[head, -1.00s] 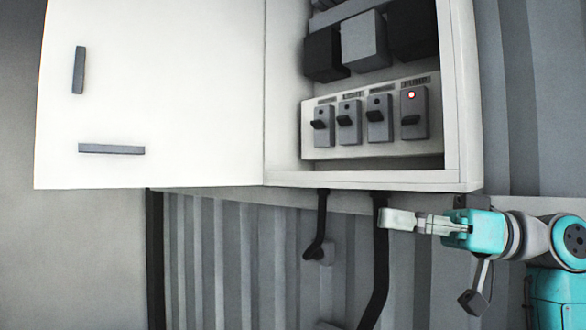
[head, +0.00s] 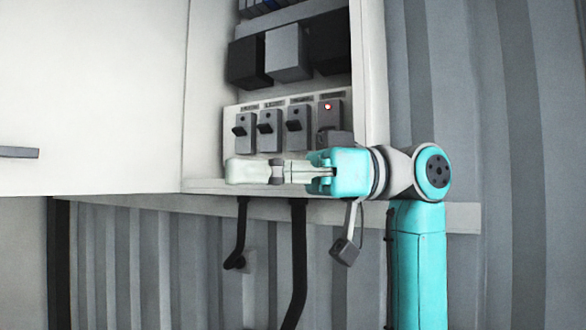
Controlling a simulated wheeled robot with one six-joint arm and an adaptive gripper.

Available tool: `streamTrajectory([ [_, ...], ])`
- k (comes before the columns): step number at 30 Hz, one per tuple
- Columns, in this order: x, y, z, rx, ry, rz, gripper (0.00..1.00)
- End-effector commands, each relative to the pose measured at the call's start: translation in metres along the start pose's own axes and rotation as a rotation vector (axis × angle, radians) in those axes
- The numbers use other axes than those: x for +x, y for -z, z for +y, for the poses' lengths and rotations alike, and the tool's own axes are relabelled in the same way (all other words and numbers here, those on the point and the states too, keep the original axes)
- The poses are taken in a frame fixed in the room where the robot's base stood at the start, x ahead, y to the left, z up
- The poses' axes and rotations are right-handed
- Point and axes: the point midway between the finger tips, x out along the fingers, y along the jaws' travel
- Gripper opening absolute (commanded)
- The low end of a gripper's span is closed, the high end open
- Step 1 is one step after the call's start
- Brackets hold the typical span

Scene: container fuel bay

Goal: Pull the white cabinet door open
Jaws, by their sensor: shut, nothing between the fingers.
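The white cabinet door (head: 90,95) stands wide open, swung out to the left of the cabinet. A dark grey handle bar (head: 18,152) shows on the door at the left edge. The white cabinet (head: 371,80) is open at the front, its inside in view. My gripper (head: 232,171) is shut and empty, pointing left, in front of the cabinet's lower edge and below the switches. It overlaps the bottom rim in the picture; I cannot tell how far in front it is. It is well to the right of the handle.
A panel with several breaker switches (head: 270,131) is inside the cabinet, the rightmost with a red light. Dark and grey blocks (head: 288,52) sit above it. Black cables (head: 299,255) run down the corrugated wall (head: 180,265). The space below the door looks clear.

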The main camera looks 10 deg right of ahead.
Motion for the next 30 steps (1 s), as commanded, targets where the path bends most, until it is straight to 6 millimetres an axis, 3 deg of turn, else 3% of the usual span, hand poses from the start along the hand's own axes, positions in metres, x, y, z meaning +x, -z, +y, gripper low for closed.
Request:
streamTrajectory([
  [3,0.021,0.000,-0.001,-0.002,0.004,0.000,0.00],
  [10,0.046,0.000,0.000,0.000,0.001,0.000,0.00],
  [30,0.059,0.000,0.005,0.000,-0.016,0.000,0.00],
])
